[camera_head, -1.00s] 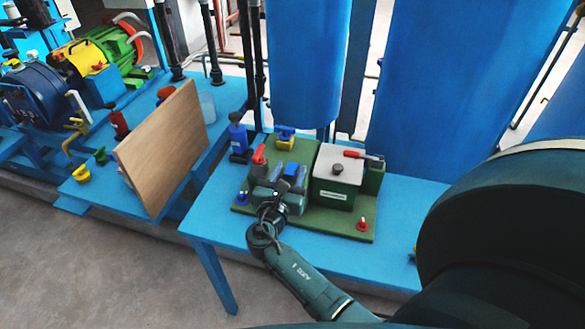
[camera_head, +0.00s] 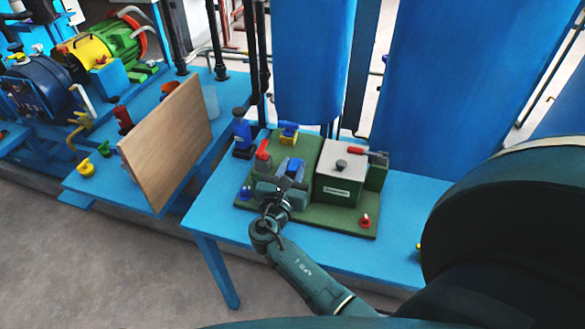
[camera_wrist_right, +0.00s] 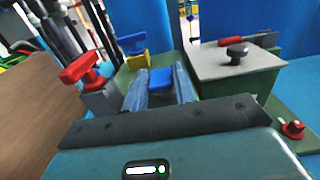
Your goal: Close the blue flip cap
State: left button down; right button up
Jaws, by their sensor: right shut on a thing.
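The blue flip cap (camera_head: 294,165) is on the green board, left of the grey-and-green box. It also shows in the wrist view (camera_wrist_right: 161,76) between my two finger ends. My right gripper (camera_head: 285,178) reaches it from the front. Its fingers (camera_wrist_right: 160,88) are shut on the blue flip cap, one finger on each side. The gripper body hides the near side and base of the cap's fixture, and I cannot tell the cap's exact angle. My left gripper is not in view.
A red lever valve (camera_wrist_right: 87,69) stands close left of the fingers. A yellow-and-blue valve (camera_head: 288,131) is behind. The box (camera_head: 340,175) with a black knob is close right. A red knob (camera_head: 365,221) and a blue knob (camera_head: 245,193) sit at the green board's front edge.

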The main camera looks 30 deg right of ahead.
jog(key=shift+f+h+b, duration=0.4)
jog(key=shift+b, duration=0.55)
jog(key=shift+f+t+b, duration=0.1)
jog(key=shift+t+b, duration=0.3)
jog(key=shift+b, duration=0.1)
jog(key=shift+r+h, duration=0.25)
jog(key=shift+h, duration=0.05)
jog(key=o, duration=0.9)
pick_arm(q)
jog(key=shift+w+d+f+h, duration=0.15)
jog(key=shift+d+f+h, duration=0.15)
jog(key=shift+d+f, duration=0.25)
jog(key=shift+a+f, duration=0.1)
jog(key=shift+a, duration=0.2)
pick_arm(e)
jog(key=shift+f, duration=0.1)
